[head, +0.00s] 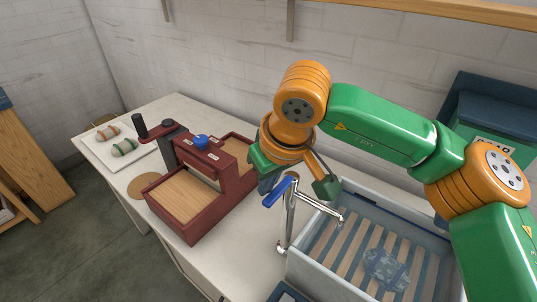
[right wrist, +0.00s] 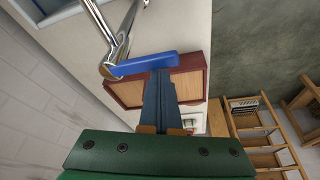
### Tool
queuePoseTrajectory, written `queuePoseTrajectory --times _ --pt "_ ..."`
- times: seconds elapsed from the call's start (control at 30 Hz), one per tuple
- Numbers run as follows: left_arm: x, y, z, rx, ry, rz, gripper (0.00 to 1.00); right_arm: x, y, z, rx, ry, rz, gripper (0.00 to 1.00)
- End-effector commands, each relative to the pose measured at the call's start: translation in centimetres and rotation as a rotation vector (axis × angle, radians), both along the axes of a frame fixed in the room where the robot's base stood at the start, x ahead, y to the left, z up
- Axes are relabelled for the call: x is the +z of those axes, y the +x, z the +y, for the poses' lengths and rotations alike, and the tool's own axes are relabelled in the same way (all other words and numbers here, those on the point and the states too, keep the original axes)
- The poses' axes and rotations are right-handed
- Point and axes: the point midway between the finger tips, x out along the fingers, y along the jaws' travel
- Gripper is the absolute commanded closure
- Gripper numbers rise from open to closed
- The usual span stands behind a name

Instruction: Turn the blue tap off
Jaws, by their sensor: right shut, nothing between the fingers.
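The chrome tap (head: 290,218) stands at the left edge of the pale sink, with its spout reaching right over the basin. Its blue lever (head: 279,191) sits on top and points toward the lower left. In the right wrist view the lever (right wrist: 145,66) lies across the fingertips' end. My right gripper (head: 266,186) is shut and empty, right beside the lever; its fingers (right wrist: 161,75) show close together in the wrist view. I cannot tell whether they touch the lever. No stream of water is visible at the spout. My left gripper is out of view.
The sink (head: 313,232) has a striped bottom with a blue patterned bundle (head: 385,268) in it. Left of the tap stands a dark red wooden box (head: 215,200) with a blue knob (head: 201,141). A white tray (head: 100,156) with skeins lies at the counter's far left.

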Motion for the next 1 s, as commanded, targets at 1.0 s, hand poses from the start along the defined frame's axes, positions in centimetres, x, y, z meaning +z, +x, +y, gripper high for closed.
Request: queuePoseTrajectory --times 1.0 --pt "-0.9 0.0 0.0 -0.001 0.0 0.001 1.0 6.3 -1.8 -1.1 0.0 -0.001 0.001 1.0"
